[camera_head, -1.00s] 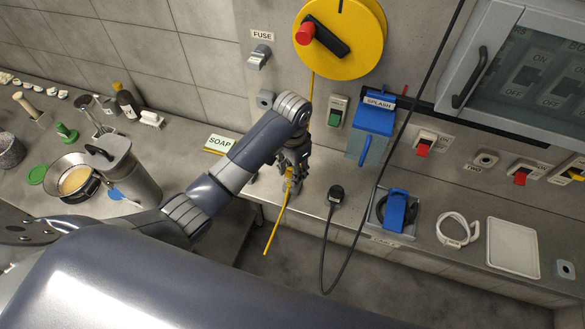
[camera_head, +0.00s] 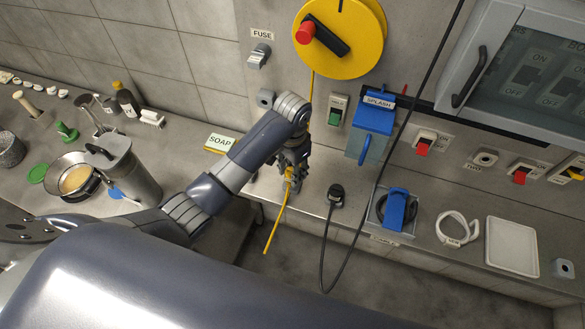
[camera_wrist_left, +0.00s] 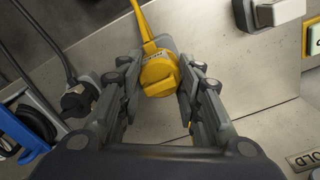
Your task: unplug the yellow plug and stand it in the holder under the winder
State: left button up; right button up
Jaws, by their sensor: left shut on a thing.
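The yellow plug (camera_wrist_left: 158,75) is between the two fingers of my left gripper (camera_wrist_left: 160,85) in the left wrist view, with its yellow cord leading off at the top. In the head view the left gripper (camera_head: 291,174) points down at the counter below the winder, shut on the plug (camera_head: 289,178), which is mostly hidden by the fingers. The yellow winder (camera_head: 355,55) with a black crank and red knob is on the wall above. Its yellow cord runs down behind my arm. The holder is hidden or cannot be made out. My right gripper is not in view.
A black plug (camera_head: 336,194) with a dark cable stands right of the gripper. The blue splash cover (camera_head: 371,130) juts from the wall.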

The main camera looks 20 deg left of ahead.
pick_arm(q)
jog(key=shift+f, duration=1.2)
jog(key=o, duration=1.2)
jog(key=shift+o, duration=0.2)
notch_tip(320, 180, up, 12)
jog(key=shift+f, duration=0.1)
